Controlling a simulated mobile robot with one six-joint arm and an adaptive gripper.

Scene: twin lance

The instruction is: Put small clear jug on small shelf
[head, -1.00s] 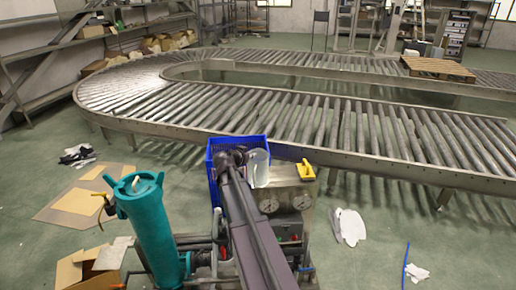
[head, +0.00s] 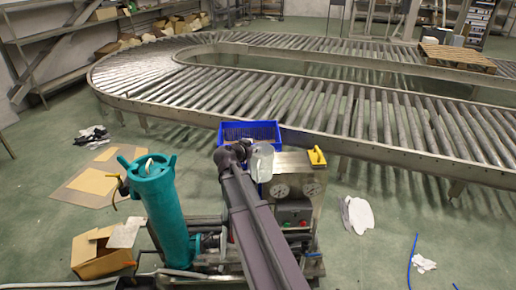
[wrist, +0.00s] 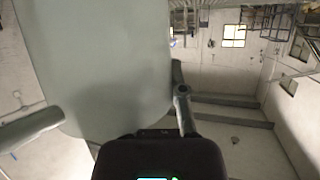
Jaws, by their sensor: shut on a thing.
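The small clear jug (head: 262,165) is pale and see-through, held at the end of my arm in the head view. My gripper (head: 248,149) is shut on it. In the wrist view the jug (wrist: 100,55) fills the upper left as a large grey-green surface, with a finger of my gripper (wrist: 120,95) on either side. The jug overlaps the blue crate and the gauge panel in the head view; I cannot tell its height above them. I cannot tell which shelf is the small shelf.
A blue crate (head: 238,131) stands behind my gripper. A panel with gauges (head: 292,188) and a yellow-topped item (head: 317,156) is to the right. A teal cylinder (head: 160,215) stands left. A roller conveyor (head: 390,120) curves behind. Long wall shelves (head: 60,42) are at far left.

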